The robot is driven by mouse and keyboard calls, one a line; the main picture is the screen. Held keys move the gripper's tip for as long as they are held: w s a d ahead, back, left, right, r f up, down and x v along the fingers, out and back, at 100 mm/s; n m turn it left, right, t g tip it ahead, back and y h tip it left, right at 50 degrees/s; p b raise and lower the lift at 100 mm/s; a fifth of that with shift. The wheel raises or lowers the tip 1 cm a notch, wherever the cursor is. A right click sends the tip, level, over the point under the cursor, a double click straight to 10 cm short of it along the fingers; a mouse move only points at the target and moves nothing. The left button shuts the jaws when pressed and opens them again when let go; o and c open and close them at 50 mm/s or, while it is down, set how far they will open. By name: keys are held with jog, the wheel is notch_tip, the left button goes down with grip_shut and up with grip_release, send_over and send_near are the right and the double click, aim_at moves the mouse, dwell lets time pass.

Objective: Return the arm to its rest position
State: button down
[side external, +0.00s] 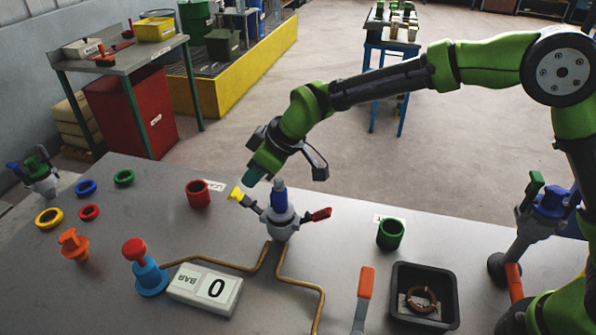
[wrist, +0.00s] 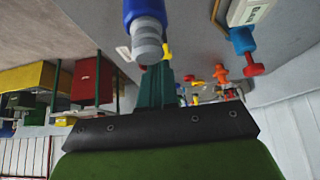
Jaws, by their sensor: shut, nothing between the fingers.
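My green arm reaches in from the right, over the grey table (side external: 340,232). My gripper (side external: 250,174) is just above and left of the grey valve fitting (side external: 281,222) with its blue top, yellow handle and red handle. In the wrist view my gripper (wrist: 157,76) shows its dark green fingers together and empty. The fitting's blue and grey top (wrist: 146,28) is close to the fingertips there; I cannot tell whether they touch.
A pressure display (side external: 206,288) reading 0 and a blue post with red knob (side external: 146,268) stand in front. A black tray (side external: 425,290), green cup (side external: 390,234), red cup (side external: 198,194) and a second fitting (side external: 545,212) share the table. Brown pipes run along it.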

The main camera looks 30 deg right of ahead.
jog(key=v, duration=0.8)
jog(key=shift+w+a+r, duration=0.15)
jog(key=shift+w+r, duration=0.1)
jog(key=shift+r, duration=0.2)
jog(key=shift+s+d+r, duration=0.2)
jog(key=shift+r, duration=0.2)
jog(key=s+d+r+m+t+h, duration=0.2)
jog(key=s+d+m, duration=1.1)
jog(key=s+d, duration=1)
jog(key=shift+s+d+r+h, duration=0.35)
jog(key=shift+d+h, duration=0.05)
jog(key=shift+d, duration=0.05)
